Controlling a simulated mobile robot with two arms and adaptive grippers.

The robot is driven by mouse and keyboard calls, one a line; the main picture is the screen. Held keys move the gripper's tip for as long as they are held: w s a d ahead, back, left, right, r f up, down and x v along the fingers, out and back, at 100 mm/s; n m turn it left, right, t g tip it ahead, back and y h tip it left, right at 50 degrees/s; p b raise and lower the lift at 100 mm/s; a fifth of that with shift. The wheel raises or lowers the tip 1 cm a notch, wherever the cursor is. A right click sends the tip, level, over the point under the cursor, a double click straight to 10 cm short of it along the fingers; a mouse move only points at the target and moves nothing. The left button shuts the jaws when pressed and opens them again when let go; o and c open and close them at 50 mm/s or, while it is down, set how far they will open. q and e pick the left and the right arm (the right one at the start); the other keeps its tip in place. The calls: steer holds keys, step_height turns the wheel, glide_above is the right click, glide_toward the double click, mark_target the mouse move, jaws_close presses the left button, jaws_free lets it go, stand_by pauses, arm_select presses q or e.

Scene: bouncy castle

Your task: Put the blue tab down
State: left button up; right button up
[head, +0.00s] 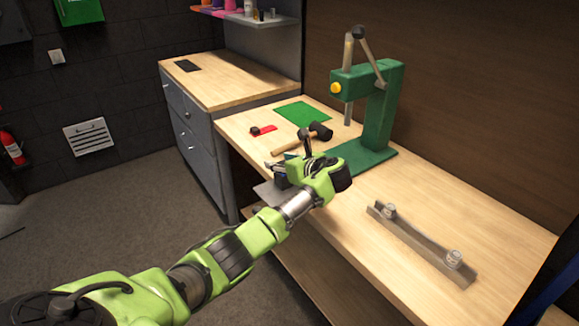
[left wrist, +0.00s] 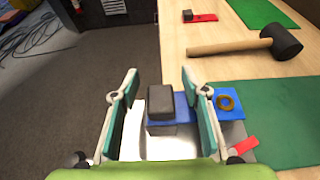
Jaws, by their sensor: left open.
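My left gripper (left wrist: 158,97) is open, its two teal-padded fingers spread apart. In the left wrist view, a blue tab (left wrist: 182,112) with a dark grey block (left wrist: 161,101) on it shows between the fingers, and I see a gap on both sides of the block. The tab lies over a pale plate (left wrist: 172,146); whether it rests fully on it I cannot tell. The right finger hides part of the blue. In the head view my left gripper (head: 287,171) is at the bench's front edge and hides the tab. My right gripper is not in view.
A blue-topped piece with a brass ring (left wrist: 227,103) and a red tab (left wrist: 243,146) sit close right of the fingers. A mallet (head: 302,137), another red tab (head: 264,129), a green mat (head: 302,114) and a green press (head: 378,110) stand beyond.

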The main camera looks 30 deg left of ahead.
arm_select(q)
jaws_close()
steer(key=shift+r, duration=0.1)
